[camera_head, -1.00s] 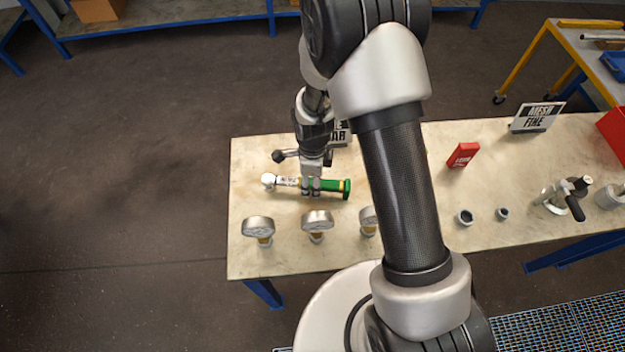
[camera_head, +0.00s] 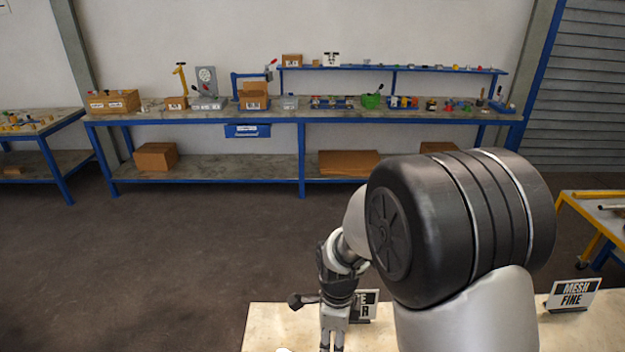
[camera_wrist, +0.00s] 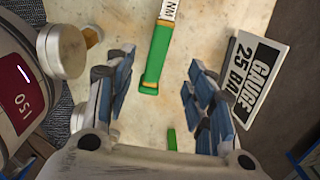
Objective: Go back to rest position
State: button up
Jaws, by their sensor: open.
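My gripper (camera_wrist: 160,92) is open in the wrist view, its blue-padded fingers apart with nothing held between them. A wrench with a green handle (camera_wrist: 157,58) and a white marked shaft lies on the table below, seen in the gap between the fingers. In the head view my gripper (camera_head: 333,344) is at the bottom edge, above the workbench (camera_head: 275,322), with its fingertips cut off. The wrench is out of the head view.
A "GAUGE 25 BAR" sign (camera_wrist: 250,68) stands close right of the fingers. A "MESH FINE" sign (camera_head: 574,294) is on the bench at right. A laden blue bench (camera_head: 300,117) lines the back wall, with open floor before it.

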jog(key=s+d+r+n+t+b, duration=0.1)
jog(key=s+d+r+n+t, duration=0.15)
jog(key=s+r+n, duration=0.45)
jog(key=s+d+r+n+t+b, duration=0.1)
jog(key=s+d+r+n, duration=0.4)
jog(key=r, duration=0.5)
jog(key=s+r+n+t+b, duration=0.1)
jog(key=s+r+n, duration=0.1)
jog(key=s+n, duration=0.5)
jog(key=shift+s+d+n, duration=0.2)
jog(key=shift+d+n, duration=0.25)
jog(key=shift+n, duration=0.25)
jog(key=shift+c, duration=0.2)
